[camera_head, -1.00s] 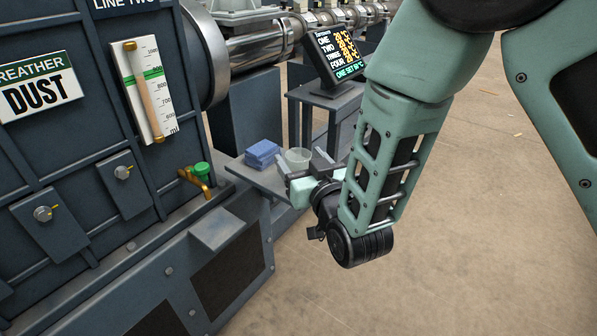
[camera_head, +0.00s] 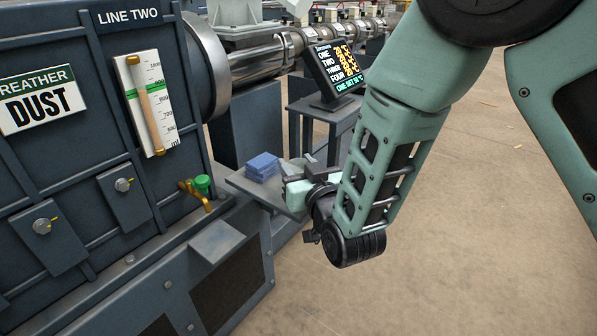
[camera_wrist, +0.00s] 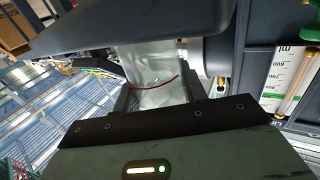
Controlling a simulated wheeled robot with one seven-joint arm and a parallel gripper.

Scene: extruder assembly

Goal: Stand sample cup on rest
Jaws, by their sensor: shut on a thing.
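The sample cup (camera_wrist: 152,72) is clear, with a red line on its wall, and sits between my fingers in the wrist view. My gripper (camera_head: 300,171) is shut on it, at the small grey shelf beside the machine. In the head view the cup is mostly hidden by my fingers, so I cannot tell whether its base touches the shelf. A small grey ledge (camera_head: 217,240), perhaps the rest, juts from the machine below the green-handled tap (camera_head: 202,184). The ledge is empty.
Folded blue cloths (camera_head: 262,166) lie on the grey shelf (camera_head: 243,183), just left of my gripper. A display (camera_head: 337,72) stands behind on a stand. The machine front with its level gauge (camera_head: 147,103) fills the left. Open floor lies to the right.

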